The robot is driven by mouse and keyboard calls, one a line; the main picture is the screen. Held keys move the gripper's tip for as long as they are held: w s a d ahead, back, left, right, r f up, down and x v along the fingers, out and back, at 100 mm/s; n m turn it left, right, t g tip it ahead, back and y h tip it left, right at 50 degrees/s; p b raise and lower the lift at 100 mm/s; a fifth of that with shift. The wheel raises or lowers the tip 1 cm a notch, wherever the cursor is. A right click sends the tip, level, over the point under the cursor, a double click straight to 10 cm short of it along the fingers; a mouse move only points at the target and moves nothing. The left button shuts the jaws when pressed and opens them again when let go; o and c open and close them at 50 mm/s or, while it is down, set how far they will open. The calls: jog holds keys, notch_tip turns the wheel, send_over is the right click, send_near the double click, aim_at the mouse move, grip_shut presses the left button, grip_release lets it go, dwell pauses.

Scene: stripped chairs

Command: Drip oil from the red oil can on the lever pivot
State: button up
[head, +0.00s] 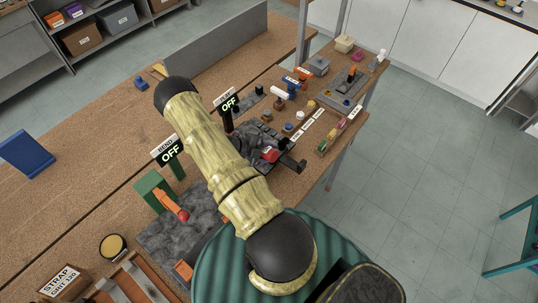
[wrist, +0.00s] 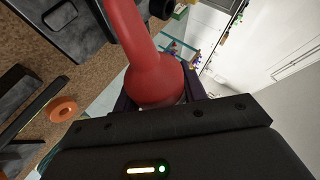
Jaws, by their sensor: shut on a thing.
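The red oil can (wrist: 152,75) fills the middle of the wrist view, with a round body and a long neck running up out of the picture. My gripper (wrist: 160,96) is shut on its body, one dark finger on each side. In the head view a small red part (head: 270,154) shows beside my arm over the bench; I cannot tell for sure that it is the can. An orange lever (head: 166,200) with a red ball end stands at a green bracket (head: 150,187) on the left. Its pivot is too small to make out. The can's tip is out of view.
Two signs reading OFF (head: 171,155) stand on the bench near my arm. Several small parts and blocks crowd the bench's right side. A blue stand (head: 26,153) is at the left, a STRAP box (head: 64,283) at the front.

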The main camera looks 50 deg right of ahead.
jog(key=shift+r, duration=0.15)
jog(key=shift+w+r+g, duration=0.1)
jog(key=shift+r+g, duration=0.25)
jog(key=shift+g, duration=0.05)
jog(key=shift+f, duration=0.1)
dwell(1.9)
jog(key=shift+f+m+t, duration=0.3)
jog(key=shift+f+t, duration=0.6)
jog(key=shift+t, duration=0.1)
